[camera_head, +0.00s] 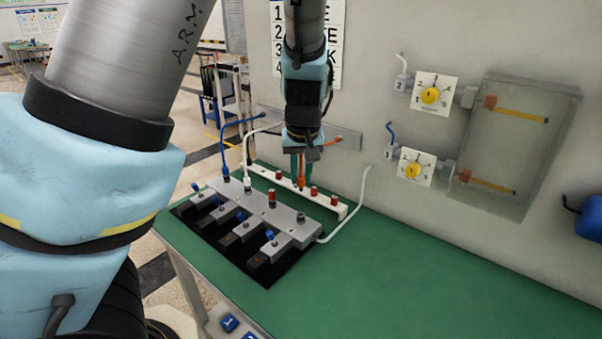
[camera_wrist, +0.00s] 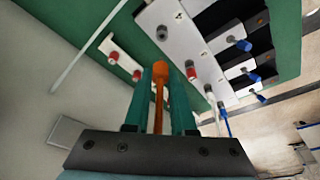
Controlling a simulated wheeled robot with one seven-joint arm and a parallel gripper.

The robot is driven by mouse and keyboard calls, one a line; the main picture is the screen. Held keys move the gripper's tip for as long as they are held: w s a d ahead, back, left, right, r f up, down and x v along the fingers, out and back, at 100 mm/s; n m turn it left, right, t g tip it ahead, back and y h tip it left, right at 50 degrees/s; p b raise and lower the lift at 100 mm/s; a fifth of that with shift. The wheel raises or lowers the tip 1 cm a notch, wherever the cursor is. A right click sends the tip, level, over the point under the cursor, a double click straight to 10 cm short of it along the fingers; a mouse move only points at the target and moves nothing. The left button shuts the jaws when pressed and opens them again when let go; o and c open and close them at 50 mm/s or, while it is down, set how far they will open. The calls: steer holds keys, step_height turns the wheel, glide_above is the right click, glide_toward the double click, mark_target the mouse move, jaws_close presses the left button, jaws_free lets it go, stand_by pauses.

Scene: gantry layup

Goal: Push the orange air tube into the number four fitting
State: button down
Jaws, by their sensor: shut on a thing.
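My gripper (camera_head: 300,172) points down above the back of the bench, its green fingers shut on the orange air tube (camera_head: 300,183). In the wrist view the orange tube (camera_wrist: 160,95) runs between the fingers, its thicker end near their tips. In the head view that end appears over the white rail; I cannot tell whether it touches. The grey manifold (camera_head: 322,228) lies in front, with a blue tube, a white tube, a red fitting (camera_head: 271,197) and a dark fitting (camera_head: 300,217) in a row. The dark fitting also shows in the wrist view (camera_wrist: 162,32).
The white rail (camera_head: 343,213) carries several red fittings, close behind the manifold. A loose white tube (camera_head: 363,189) rises at the right. Black blocks with blue fittings stand in front. The wall with regulators (camera_head: 431,94) is close behind. The green bench (camera_head: 420,270) is clear at right.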

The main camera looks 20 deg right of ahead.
mark_target(301, 187)
steer(key=shift+f+b, duration=2)
steer(key=shift+f, duration=0.9)
steer(key=shift+p, duration=0.6)
steer(key=shift+f+b, duration=1.1)
steer(key=shift+f, duration=0.3)
steer(key=c, duration=0.7)
jaws_free()
steer(key=shift+r, duration=0.15)
